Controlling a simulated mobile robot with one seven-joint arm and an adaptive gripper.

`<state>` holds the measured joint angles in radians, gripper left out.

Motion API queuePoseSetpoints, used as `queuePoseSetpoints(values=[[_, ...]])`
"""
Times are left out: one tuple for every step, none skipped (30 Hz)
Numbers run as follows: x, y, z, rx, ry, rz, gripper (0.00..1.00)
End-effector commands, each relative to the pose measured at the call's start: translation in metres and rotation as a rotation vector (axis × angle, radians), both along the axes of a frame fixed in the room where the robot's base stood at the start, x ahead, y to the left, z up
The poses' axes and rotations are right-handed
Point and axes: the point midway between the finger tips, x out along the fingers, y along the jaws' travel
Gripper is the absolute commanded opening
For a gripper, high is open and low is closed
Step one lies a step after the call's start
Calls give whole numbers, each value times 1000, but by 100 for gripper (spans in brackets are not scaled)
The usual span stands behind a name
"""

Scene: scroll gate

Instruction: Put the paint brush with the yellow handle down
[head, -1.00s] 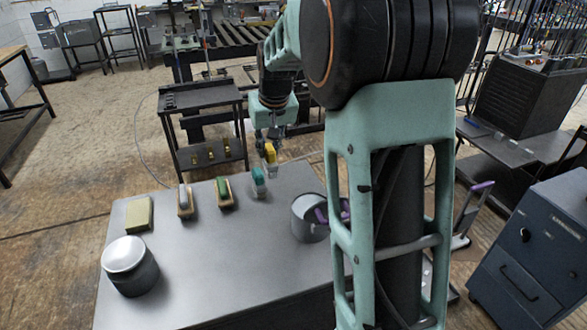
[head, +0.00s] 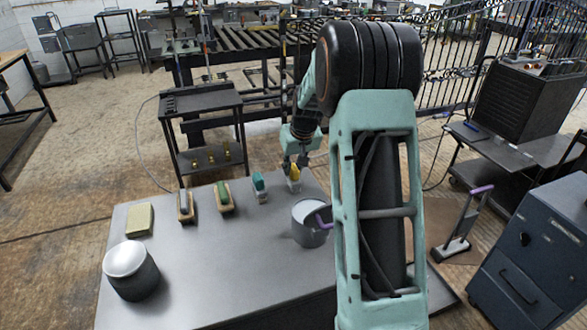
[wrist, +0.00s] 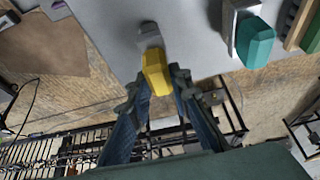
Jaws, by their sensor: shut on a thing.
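The paint brush with the yellow handle (head: 294,173) is at the far right part of the grey table (head: 200,262), near its back edge. In the wrist view the yellow handle (wrist: 156,73) lies between my fingers, with its grey head over the tabletop. My gripper (head: 298,160) is shut on the handle. Whether the brush touches the table is hard to tell. A teal-handled brush (head: 259,186) stands just left of it and also shows in the wrist view (wrist: 256,42).
Left along the table are a green-handled brush (head: 223,196), a grey-handled brush (head: 185,206) and a yellowish block (head: 139,219). A lidded can (head: 138,278) stands front left.

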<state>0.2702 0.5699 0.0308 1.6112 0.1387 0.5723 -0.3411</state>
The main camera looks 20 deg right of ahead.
Motion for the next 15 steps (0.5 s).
queuePoseSetpoints(values=[[-4, 0, -6, 2, 13, 0, 0], [-4, 0, -6, 3, 14, 0, 0], [-5, 1, -7, 3, 16, 0, 19], [-5, 1, -8, 3, 17, 0, 23], [-5, 1, -8, 3, 17, 0, 26], [-5, 1, -7, 3, 17, 0, 30], [-5, 1, -7, 3, 16, 0, 34], [-5, 1, -7, 3, 15, 0, 36], [-4, 1, -6, 2, 15, 0, 36], [-4, 0, -6, 2, 14, 0, 36], [-4, 0, -6, 2, 14, 0, 36], [-4, 0, -6, 2, 13, 0, 36], [-4, 0, -5, 2, 13, 0, 36], [-4, 0, -5, 2, 12, 1, 36], [-4, 0, -5, 2, 12, 1, 36]])
